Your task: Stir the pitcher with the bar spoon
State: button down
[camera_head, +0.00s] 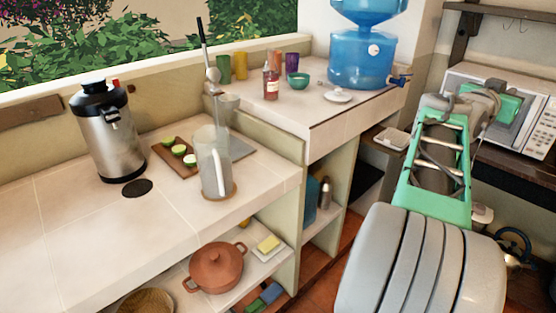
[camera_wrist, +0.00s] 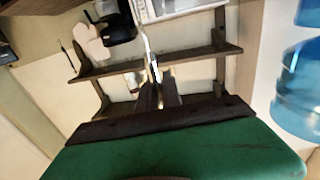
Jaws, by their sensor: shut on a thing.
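The pitcher (camera_head: 214,168) is tall and clear. It stands upright on a round brown coaster on the tiled counter; I cannot make out its contents. My gripper shows in the wrist view (camera_wrist: 158,92) with its dark fingers close together around a thin, bright metal rod, which looks like the bar spoon (camera_wrist: 149,52). The rod sticks out past the fingertips; its far end is unclear. In the head view my arm reaches to the right, near the microwave and well away from the pitcher. The fingers and the spoon cannot be made out there.
A steel dispenser (camera_head: 112,138) stands left of the pitcher, with a board of cut limes (camera_head: 165,160) between. A lever press (camera_head: 211,75) rises behind the pitcher. A blue water jug (camera_head: 360,60), red bottle (camera_head: 271,84) and cups stand behind. A microwave (camera_head: 520,110) is at right.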

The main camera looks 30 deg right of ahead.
notch_tip(320, 180, up, 8)
jog(key=p, duration=0.4)
jog(key=shift+r, duration=0.25)
dwell(0.8)
notch_tip(320, 180, up, 5)
jog(key=p, duration=0.3)
dwell(0.6)
